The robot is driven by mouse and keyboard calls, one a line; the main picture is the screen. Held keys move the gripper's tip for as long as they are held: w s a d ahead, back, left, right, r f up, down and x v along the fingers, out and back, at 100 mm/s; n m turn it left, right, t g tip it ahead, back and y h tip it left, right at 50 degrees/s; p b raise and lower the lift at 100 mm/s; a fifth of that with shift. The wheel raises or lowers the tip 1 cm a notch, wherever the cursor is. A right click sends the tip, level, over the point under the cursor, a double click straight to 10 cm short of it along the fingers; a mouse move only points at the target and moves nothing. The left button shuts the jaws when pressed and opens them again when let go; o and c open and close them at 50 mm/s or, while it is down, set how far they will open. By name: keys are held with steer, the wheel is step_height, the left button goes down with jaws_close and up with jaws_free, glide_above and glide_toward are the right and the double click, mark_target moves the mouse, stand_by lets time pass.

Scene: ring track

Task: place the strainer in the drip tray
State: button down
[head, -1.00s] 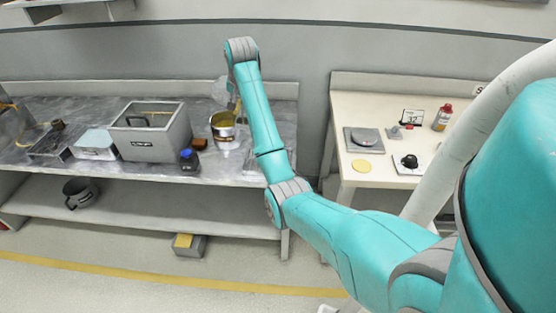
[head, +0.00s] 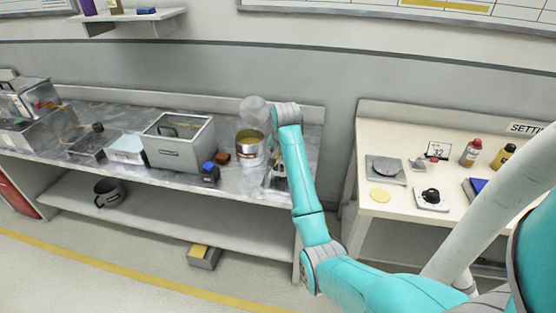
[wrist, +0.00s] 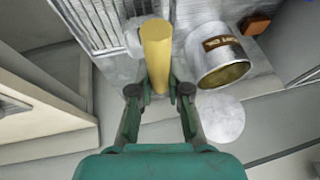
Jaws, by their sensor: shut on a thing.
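My gripper (wrist: 158,95) is shut on the strainer's yellow handle (wrist: 157,50) in the wrist view. A pale rounded part beside the handle's far end may be the strainer's bowl; I cannot tell clearly. The drip tray (wrist: 88,22), a grey slotted grid, shows at the top left of the wrist view, close to the handle's far end. In the head view, the drip tray (head: 272,194) lies on the bench right of the metal pot, partly hidden by my arm. Whether the strainer touches the tray cannot be told.
A gap separates the bench from the white table (head: 385,210).

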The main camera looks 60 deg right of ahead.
steer(key=shift+f, duration=1.3)
steer(key=c, duration=1.1)
jaws_free()
steer(key=shift+f, duration=0.1)
